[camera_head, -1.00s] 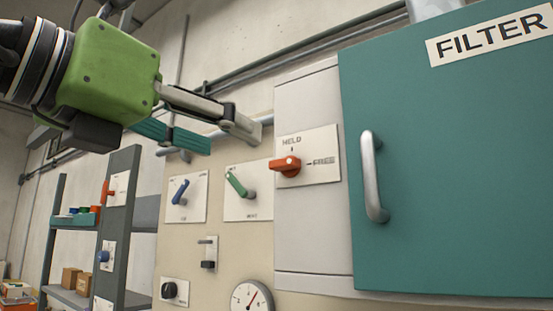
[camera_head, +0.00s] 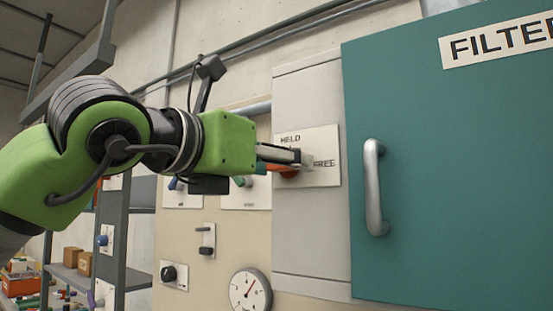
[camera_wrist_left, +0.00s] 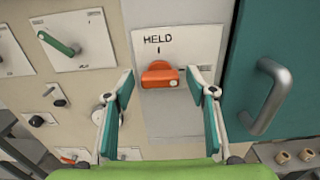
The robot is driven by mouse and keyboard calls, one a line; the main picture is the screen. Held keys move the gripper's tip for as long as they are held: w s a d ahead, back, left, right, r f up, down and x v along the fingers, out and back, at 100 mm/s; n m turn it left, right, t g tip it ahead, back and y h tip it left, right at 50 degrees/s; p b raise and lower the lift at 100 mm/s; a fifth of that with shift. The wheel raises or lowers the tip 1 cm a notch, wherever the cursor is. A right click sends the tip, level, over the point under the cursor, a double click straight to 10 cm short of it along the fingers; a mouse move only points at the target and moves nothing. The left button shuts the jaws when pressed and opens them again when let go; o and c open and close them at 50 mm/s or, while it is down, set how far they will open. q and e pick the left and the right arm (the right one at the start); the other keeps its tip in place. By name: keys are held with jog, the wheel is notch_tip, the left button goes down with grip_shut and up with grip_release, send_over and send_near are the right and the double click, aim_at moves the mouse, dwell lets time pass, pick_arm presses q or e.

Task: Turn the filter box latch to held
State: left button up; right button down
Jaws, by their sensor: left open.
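The filter box latch is an orange-red knob (camera_head: 288,174) on a white plate (camera_head: 322,146), with HELD above it and FREE to its right. In the left wrist view the knob (camera_wrist_left: 160,76) lies roughly level, across the HELD mark's direction. My left gripper (camera_wrist_left: 161,82) is open, with one finger on each side of the knob and visible gaps between. In the head view the left gripper (camera_head: 300,158) covers part of the knob. The right finger hides the FREE label in the wrist view. My right gripper is not in view.
The teal FILTER door (camera_head: 440,180) with its metal handle (camera_head: 374,188) is close on the right. A green switch (camera_wrist_left: 58,43) sits left of the latch. A gauge (camera_head: 250,290) and a black knob (camera_head: 170,273) are lower on the panel.

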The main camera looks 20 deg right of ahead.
pick_arm(q)
jog(key=c, duration=1.1)
